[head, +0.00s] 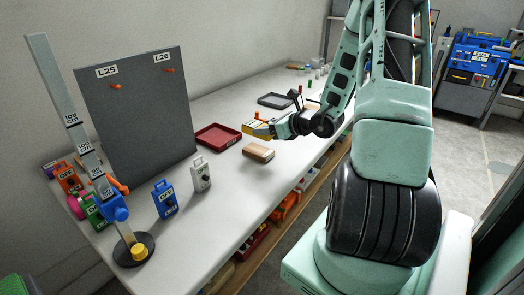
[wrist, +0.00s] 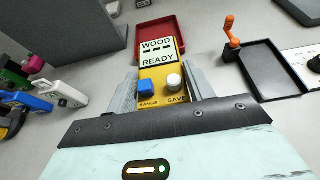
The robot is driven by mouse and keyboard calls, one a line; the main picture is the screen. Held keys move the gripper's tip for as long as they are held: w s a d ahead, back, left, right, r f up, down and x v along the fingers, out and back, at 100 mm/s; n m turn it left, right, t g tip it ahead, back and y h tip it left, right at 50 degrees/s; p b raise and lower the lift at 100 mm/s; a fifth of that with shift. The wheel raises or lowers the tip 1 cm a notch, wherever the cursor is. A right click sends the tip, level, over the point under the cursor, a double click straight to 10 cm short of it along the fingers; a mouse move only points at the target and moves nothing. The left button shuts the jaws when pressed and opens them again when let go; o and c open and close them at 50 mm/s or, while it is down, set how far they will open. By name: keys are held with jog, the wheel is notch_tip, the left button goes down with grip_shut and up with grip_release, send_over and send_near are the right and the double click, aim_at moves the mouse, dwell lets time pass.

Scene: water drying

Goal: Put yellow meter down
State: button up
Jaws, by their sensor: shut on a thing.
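The yellow meter (wrist: 161,72) has a display reading "WOOD" and "READY", a blue button and a white knob. In the wrist view it sits between the two fingers of my gripper (wrist: 160,90), which is shut on it. In the head view the yellow meter (head: 259,130) shows at the end of my gripper (head: 268,127), over the white table and above a light wooden block (head: 258,151). Whether the meter touches anything below is hidden.
A red tray (head: 218,137) lies just left of the meter, and a black tray (head: 275,100) lies farther back. A grey board (head: 135,110), a height stand (head: 75,120), and blue (head: 165,199) and white (head: 201,174) boxes stand left. Table between the white box and block is clear.

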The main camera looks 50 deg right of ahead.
aim_at(267, 153)
jog(key=shift+f, duration=3.15)
jog(key=shift+b, duration=0.35)
jog(key=shift+f, duration=0.2)
jog(key=o, duration=1.1)
jog(key=shift+o, duration=0.2)
jog(key=shift+r, duration=0.1)
